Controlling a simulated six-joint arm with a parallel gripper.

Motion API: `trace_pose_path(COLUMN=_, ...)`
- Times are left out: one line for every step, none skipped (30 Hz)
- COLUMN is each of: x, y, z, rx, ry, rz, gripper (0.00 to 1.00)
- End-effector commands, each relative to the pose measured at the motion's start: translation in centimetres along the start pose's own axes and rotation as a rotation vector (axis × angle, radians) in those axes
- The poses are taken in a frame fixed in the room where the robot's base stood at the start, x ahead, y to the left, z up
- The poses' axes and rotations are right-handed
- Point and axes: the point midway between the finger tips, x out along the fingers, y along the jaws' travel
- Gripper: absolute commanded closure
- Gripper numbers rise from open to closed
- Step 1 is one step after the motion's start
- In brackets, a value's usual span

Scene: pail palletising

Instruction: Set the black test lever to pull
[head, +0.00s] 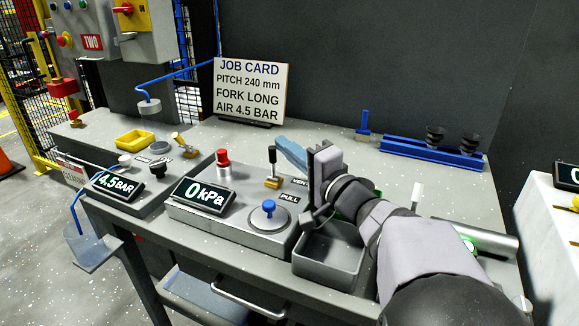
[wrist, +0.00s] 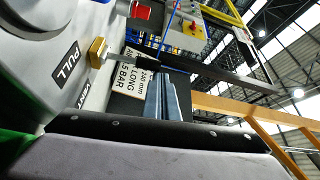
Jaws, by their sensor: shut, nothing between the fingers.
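The black test lever (head: 272,158) stands roughly upright on its brass base (head: 272,183) on the grey control box. The PULL label (head: 289,198) is in front and right of the base; the VENT label (head: 299,181) is behind it, partly hidden by my gripper. I cannot tell which label the lever leans toward. My gripper (head: 281,142) is shut and empty, its blue fingers just right of the lever's top. In the wrist view, the fingertips (wrist: 162,76) appear close to the lever's black handle (wrist: 180,65); contact is unclear. The brass base (wrist: 97,52) and PULL label (wrist: 67,65) also show there.
The 0 kPa display (head: 203,194), red button (head: 223,160) and blue knob (head: 268,206) share the box. A grey bin (head: 330,262) stands right of it, below my arm. The job card (head: 251,90) stands behind. A blue rack (head: 430,152) is at the back right.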

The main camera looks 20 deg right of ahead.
Motion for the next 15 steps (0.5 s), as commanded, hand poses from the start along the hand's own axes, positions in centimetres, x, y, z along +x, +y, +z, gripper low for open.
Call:
trace_pose_path(x=-0.16, y=0.62, z=0.36, rx=-0.006, ry=-0.002, rz=-0.004, gripper=1.0)
trace_pose_path(x=-0.22, y=0.59, z=0.44, rx=-0.007, ry=-0.002, rz=-0.006, gripper=1.0)
trace_pose_path(x=-0.28, y=0.62, z=0.55, rx=-0.021, ry=-0.001, rz=-0.014, gripper=1.0)
trace_pose_path(x=-0.32, y=0.61, z=0.63, rx=-0.03, ry=-0.001, rz=-0.019, gripper=1.0)
trace_pose_path(x=-0.36, y=0.58, z=0.69, rx=-0.039, ry=-0.001, rz=-0.024, gripper=1.0)
trace_pose_path(x=-0.41, y=0.5, z=0.78, rx=-0.051, ry=-0.001, rz=-0.031, gripper=1.0)
trace_pose_path(x=-0.45, y=0.43, z=0.83, rx=-0.059, ry=-0.001, rz=-0.036, gripper=1.0)
trace_pose_path(x=-0.48, y=0.39, z=0.89, rx=-0.066, ry=-0.001, rz=-0.04, gripper=1.0)
trace_pose_path(x=-0.52, y=0.34, z=0.95, rx=-0.075, ry=-0.001, rz=-0.044, gripper=1.0)
trace_pose_path(x=-0.54, y=0.32, z=0.99, rx=-0.08, ry=-0.001, rz=-0.047, gripper=1.0)
trace_pose_path(x=-0.56, y=0.28, z=1.03, rx=-0.085, ry=-0.001, rz=-0.05, gripper=1.0)
trace_pose_path(x=-0.59, y=0.23, z=1.08, rx=-0.091, ry=-0.001, rz=-0.053, gripper=1.0)
trace_pose_path(x=-0.61, y=0.18, z=1.1, rx=-0.095, ry=-0.001, rz=-0.055, gripper=1.0)
trace_pose_path(x=-0.62, y=0.12, z=1.13, rx=-0.099, ry=-0.001, rz=-0.057, gripper=1.0)
trace_pose_path(x=-0.64, y=0.06, z=1.15, rx=-0.103, ry=-0.001, rz=-0.06, gripper=1.0)
